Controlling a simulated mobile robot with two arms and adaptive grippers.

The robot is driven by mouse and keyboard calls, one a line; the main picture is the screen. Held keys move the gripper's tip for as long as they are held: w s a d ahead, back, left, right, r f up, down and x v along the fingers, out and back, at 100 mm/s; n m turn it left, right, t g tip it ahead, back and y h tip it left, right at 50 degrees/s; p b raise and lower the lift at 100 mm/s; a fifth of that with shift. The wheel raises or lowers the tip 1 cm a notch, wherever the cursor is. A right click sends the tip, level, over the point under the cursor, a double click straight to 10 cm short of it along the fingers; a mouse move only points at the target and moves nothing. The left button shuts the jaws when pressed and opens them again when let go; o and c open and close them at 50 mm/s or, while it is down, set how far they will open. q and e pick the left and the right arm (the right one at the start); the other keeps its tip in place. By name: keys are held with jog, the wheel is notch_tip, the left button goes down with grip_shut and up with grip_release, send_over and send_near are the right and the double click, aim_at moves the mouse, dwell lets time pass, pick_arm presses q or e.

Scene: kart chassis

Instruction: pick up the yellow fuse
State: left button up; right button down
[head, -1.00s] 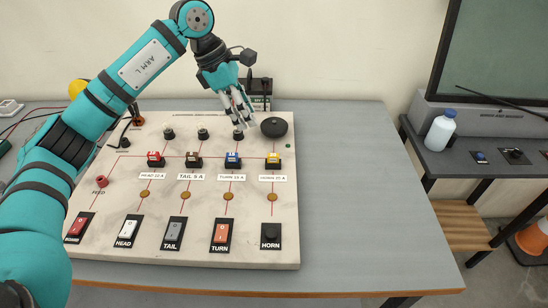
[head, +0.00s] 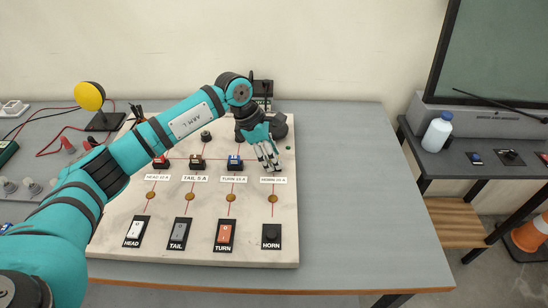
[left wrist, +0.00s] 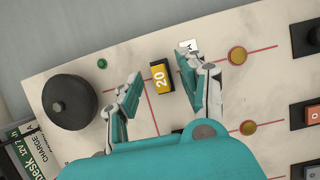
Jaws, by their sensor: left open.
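The yellow fuse (left wrist: 160,77), marked 20, sits upright in its dark holder on the board; it shows in the left wrist view between my fingers. My left gripper (left wrist: 160,95) is open, with one finger on each side of the fuse and no clear contact. In the head view my left gripper (head: 269,160) is over the right-hand fuse position above the HORN label and hides the yellow fuse. The right gripper is not in view.
On the white board (head: 205,240), a blue fuse (head: 235,161), a brown fuse (head: 197,161) and a red fuse (head: 161,161) stand left of my gripper. A round black horn (left wrist: 70,102) is close by. Switches line the front, and the table's right side is clear.

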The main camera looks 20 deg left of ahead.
pick_arm(q)
jog(key=shift+c, duration=0.5)
grip_shut()
jog(key=shift+w+r+b, duration=0.1)
jog(key=shift+r+b, duration=0.2)
jog(key=shift+r, duration=0.1)
notch_tip(320, 180, up, 2)
jog(key=shift+r+b, duration=0.1)
jog(key=shift+b, duration=0.4)
jog(key=s+d+r+b, duration=0.1)
jog(key=s+d+b, duration=0.1)
jog(key=s, duration=0.5)
jog(key=s+d+r+b, duration=0.1)
jog(key=s+d+b, duration=0.1)
jog(key=s, duration=0.6)
jog(key=shift+s+d, duration=0.2)
jog(key=shift+s, duration=0.1)
